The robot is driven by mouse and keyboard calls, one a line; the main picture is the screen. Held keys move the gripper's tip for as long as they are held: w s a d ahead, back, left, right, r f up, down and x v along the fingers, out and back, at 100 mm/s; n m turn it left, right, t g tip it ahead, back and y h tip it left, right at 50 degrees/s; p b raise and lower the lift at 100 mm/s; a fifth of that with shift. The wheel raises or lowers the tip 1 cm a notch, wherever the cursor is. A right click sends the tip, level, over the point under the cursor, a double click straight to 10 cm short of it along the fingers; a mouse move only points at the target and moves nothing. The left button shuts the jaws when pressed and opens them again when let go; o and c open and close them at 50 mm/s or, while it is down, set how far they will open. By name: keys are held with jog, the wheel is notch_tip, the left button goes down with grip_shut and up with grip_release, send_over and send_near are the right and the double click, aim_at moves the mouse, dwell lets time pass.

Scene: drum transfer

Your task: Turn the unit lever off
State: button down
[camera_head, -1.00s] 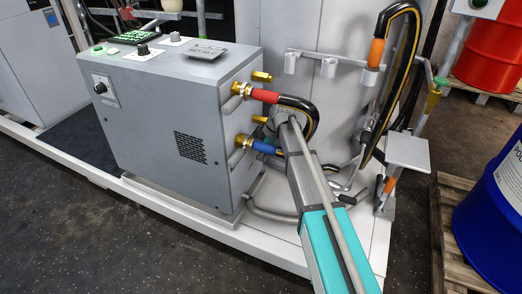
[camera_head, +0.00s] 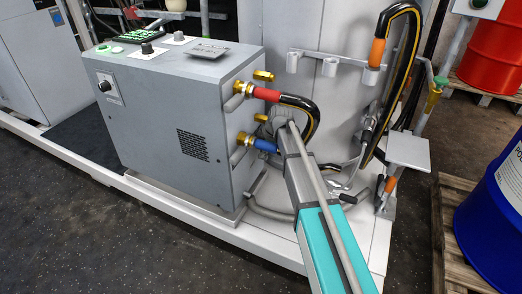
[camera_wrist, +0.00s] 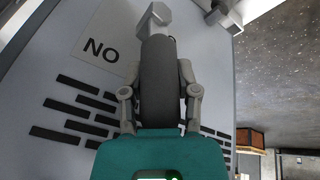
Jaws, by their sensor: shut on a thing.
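The grey unit (camera_head: 165,125) stands on a white platform in the head view, with hoses on its right side. My arm reaches from the lower right to beside the unit, and its links hide my gripper there. In the wrist view my gripper (camera_wrist: 159,92) has its two linkages drawn in on both sides of a dark grey upright piece. It is shut on what I take to be the lever (camera_wrist: 155,18), whose light grey end shows beyond the dark piece. A plate with upside-down letters, "NO" as seen, (camera_wrist: 101,48) is left of it.
Dark vent slots (camera_wrist: 78,108) run across the grey panel behind my gripper. Red-ended (camera_head: 265,94) and blue-ended (camera_head: 265,146) hoses lie close to my arm. A hose stand (camera_head: 408,152) and a blue drum (camera_head: 495,215) on a pallet are at right. The floor at front left is clear.

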jog(key=shift+s, duration=0.15)
jog(key=shift+c, duration=1.7)
grip_release()
